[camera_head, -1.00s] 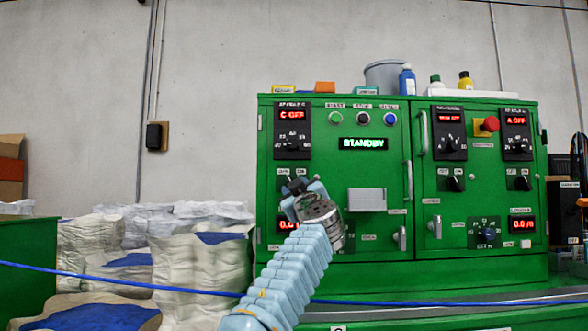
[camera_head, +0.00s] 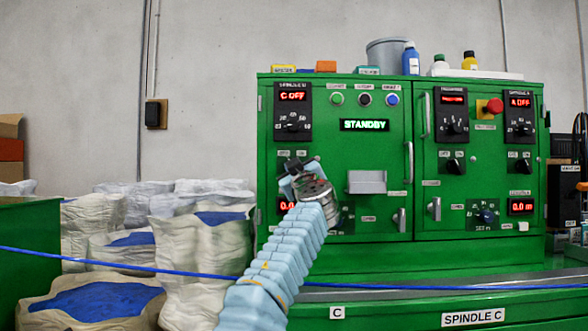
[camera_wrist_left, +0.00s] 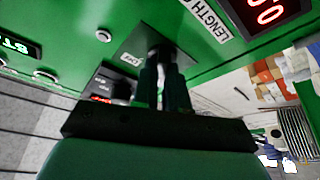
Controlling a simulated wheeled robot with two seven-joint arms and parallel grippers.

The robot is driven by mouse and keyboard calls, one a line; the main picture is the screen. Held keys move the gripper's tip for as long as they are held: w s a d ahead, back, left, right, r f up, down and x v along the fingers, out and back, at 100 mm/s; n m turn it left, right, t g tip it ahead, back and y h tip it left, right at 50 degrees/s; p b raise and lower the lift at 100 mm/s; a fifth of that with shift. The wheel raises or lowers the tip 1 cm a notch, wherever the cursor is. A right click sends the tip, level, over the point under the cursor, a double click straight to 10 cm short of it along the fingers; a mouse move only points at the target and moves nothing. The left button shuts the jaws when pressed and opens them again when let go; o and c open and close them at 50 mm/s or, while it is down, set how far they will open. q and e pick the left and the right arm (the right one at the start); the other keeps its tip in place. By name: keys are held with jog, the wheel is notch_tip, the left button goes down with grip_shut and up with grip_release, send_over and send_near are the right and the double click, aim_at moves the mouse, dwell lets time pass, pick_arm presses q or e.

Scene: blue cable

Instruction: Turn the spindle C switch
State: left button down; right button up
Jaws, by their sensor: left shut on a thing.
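The spindle C switch is a small black knob (camera_wrist_left: 160,50) on a dark plate. It sits on the left of the green cabinet, below the dial and the red display (camera_head: 293,96) reading "C OFF". My left gripper (camera_wrist_left: 166,72) is shut on this knob, with one finger on each side in the left wrist view. In the head view my left gripper (camera_head: 293,164) and wrist cover most of the switch, so the knob's angle cannot be made out. My right gripper is not in view.
The green cabinet (camera_head: 380,222) carries other knobs, a "STANDBY" display (camera_head: 364,125) and a red stop button (camera_head: 494,106). A blue cable (camera_head: 190,273) runs across in front. White sacks (camera_head: 205,245) stand at the left. A "SPINDLE C" sign (camera_head: 473,317) is at the lower right.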

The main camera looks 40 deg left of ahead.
pick_arm(q)
jog(key=m+t+h, duration=0.2)
jog(key=m, duration=0.3)
jog(key=m+t+h, duration=0.1)
jog(key=m+h, duration=0.1)
jog(key=m, duration=0.4)
jog(key=m+t+h, duration=0.2)
jog(key=m, duration=0.4)
jog(key=shift+s+a+t+h, duration=0.1)
jog(key=shift+a+t+h, duration=0.05)
jog(key=shift+t+h, duration=0.15)
jog(key=shift+m, duration=0.4)
jog(key=c, duration=1.2)
grip_release()
jog(key=shift+o, duration=0.2)
